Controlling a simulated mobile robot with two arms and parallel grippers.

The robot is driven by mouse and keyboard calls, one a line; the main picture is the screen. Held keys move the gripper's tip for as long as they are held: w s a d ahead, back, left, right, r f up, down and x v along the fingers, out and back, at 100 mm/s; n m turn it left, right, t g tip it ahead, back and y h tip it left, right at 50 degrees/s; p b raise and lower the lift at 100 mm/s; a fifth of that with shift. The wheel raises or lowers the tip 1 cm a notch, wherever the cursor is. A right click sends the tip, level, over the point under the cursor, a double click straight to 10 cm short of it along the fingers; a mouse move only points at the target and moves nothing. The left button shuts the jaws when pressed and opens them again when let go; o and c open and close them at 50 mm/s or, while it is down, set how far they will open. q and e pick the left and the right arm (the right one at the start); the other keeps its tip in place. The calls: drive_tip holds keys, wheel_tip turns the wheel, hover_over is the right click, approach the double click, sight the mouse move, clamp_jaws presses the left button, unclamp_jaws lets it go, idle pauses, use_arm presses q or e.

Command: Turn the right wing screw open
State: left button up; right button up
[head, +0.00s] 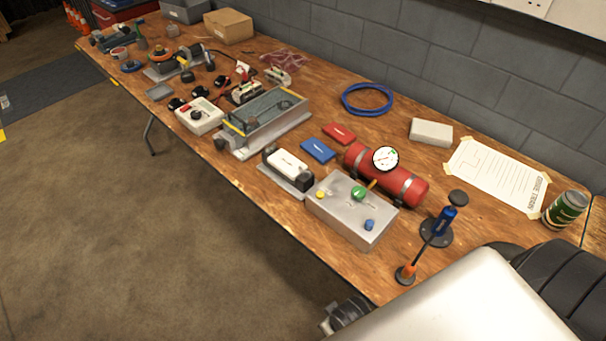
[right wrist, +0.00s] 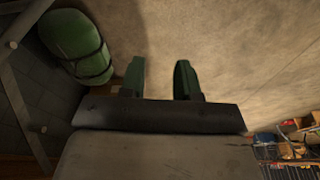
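A grey metal box with a clear-looking top (head: 265,122) stands near the middle of the long wooden table in the head view. A small dark knob shows at its near left corner, but the wing screws are too small to tell apart with certainty. My right gripper (right wrist: 160,80) shows in the right wrist view with two green fingers apart and nothing between them. It faces a bare floor, away from the table's objects. My left gripper is not in view.
A blue cable coil (head: 367,99) lies behind. A green bag-like roll (right wrist: 76,45) shows in the wrist view.

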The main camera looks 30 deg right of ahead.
drive_tip(key=w+a+r+n+y+b, duration=0.1)
drive_tip(key=w+a+r+n+b, duration=0.3)
drive_tip(key=w+r, duration=1.3)
drive_tip(key=shift+g+h, duration=0.3)
drive_tip(key=shift+g, duration=0.5)
drive_tip(key=w+d+r, duration=0.1)
drive_tip(key=w, duration=0.2)
drive_tip(key=w+d+r, duration=0.1)
drive_tip(key=w+r, duration=0.1)
drive_tip(key=w, duration=0.1)
drive_tip(key=w+d+r, duration=0.1)
drive_tip(key=w, duration=0.2)
drive_tip(key=shift+w+d+r+b, duration=0.15)
drive_tip(key=shift+d+r+b, duration=0.05)
drive_tip(key=shift+r+b, duration=0.15)
wheel_tip(320, 180, up, 12)
drive_tip(key=m, duration=0.2)
hover_over(303, 168)
drive_tip(key=shift+g+h, duration=0.4)
wheel_tip(303, 168, down, 11)
drive_tip(key=shift+r, duration=0.1)
clamp_jaws()
